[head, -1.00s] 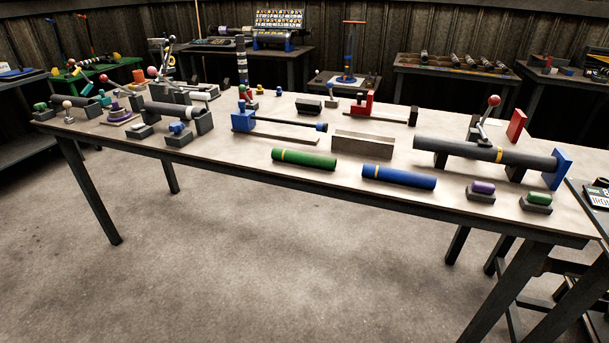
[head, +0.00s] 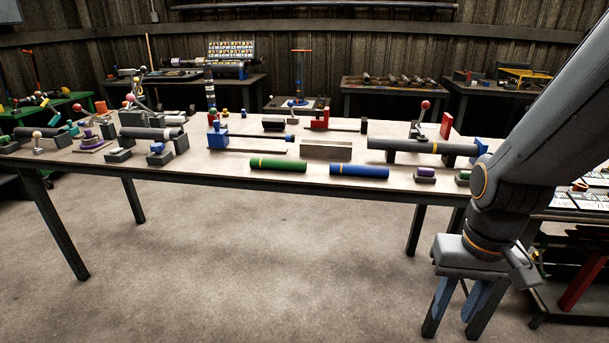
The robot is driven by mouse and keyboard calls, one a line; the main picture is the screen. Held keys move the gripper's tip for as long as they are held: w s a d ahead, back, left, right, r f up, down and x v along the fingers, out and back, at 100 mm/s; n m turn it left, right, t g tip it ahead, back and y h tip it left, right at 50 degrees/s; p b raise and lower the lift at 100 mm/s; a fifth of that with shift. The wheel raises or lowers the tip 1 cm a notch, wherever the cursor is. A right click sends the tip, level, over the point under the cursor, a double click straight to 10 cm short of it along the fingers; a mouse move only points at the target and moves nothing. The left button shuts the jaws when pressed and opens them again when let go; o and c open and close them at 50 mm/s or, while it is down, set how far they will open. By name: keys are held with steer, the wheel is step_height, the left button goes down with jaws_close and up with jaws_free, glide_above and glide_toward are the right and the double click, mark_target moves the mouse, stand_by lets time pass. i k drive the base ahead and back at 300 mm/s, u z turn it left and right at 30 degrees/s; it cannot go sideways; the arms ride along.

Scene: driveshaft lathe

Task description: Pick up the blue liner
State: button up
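The blue liner (head: 359,171) is a blue cylinder with a yellow band near its left end. It lies on its side near the front edge of the long table (head: 230,178), right of a green liner (head: 278,164) of the same shape. My gripper (head: 451,328) hangs pointing down at the lower right, in front of the table and lower in the picture than the blue liner. Its fingers are spread apart with nothing between them. The blue liner is fully visible and untouched.
A grey block (head: 325,150) stands behind the liners. A dark shaft on supports (head: 425,148) lies behind and to the right. A purple-topped button block (head: 425,174) sits right of the blue liner. The floor before the table is clear.

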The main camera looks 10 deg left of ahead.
mark_target(341, 169)
steer(key=u, duration=0.1)
steer(key=i, duration=1.5)
